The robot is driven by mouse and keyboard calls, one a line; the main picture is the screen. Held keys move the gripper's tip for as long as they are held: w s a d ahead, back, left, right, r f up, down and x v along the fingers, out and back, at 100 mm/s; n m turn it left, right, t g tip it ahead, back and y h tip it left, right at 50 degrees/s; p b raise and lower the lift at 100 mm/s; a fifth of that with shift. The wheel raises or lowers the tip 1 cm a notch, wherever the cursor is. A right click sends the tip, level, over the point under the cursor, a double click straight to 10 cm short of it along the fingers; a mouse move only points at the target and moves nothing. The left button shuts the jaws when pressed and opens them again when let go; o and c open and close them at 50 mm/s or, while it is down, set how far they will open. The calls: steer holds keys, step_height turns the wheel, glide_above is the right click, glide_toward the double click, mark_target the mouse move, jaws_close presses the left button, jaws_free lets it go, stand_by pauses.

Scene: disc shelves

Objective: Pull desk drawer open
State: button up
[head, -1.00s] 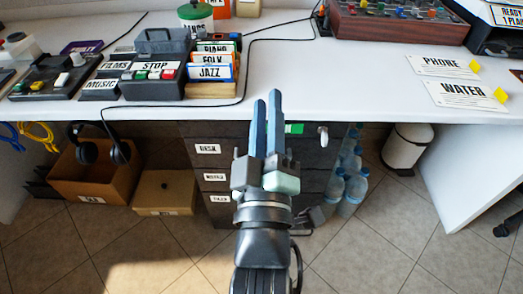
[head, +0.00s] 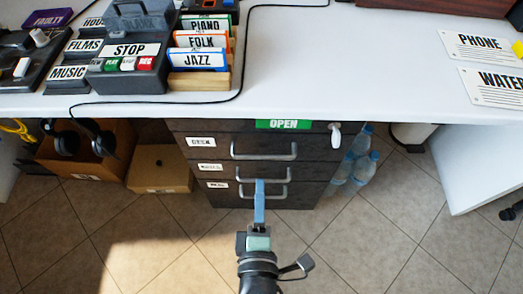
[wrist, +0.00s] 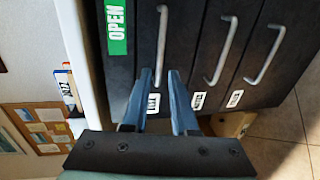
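The desk drawer (head: 312,147) is the top drawer of a dark unit under the white desk. It carries a "DESK" label (head: 201,142) and a pale bar handle (head: 264,157), and looks closed. My gripper (head: 260,183) is out in front of the unit, its tips overlapping the lower handles in the head view. In the wrist view the fingers (wrist: 161,74) are open and apart, with the top drawer's handle (wrist: 161,38) lined up with the gap between them. The handle's near end shows between the tips. I cannot tell whether they touch it.
Two lower drawers have similar handles, the middle one (head: 262,177) and the bottom one (head: 245,194). A green "OPEN" label (head: 283,124) is above the top drawer. Water bottles (head: 362,160) stand right of the unit, a cardboard box (head: 160,170) left. Floor in front is clear.

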mark_target(261, 157)
steer(key=b+x, duration=0.3)
steer(key=x, duration=0.7)
steer(key=shift+w, duration=0.2)
jaws_close()
stand_by(1.1)
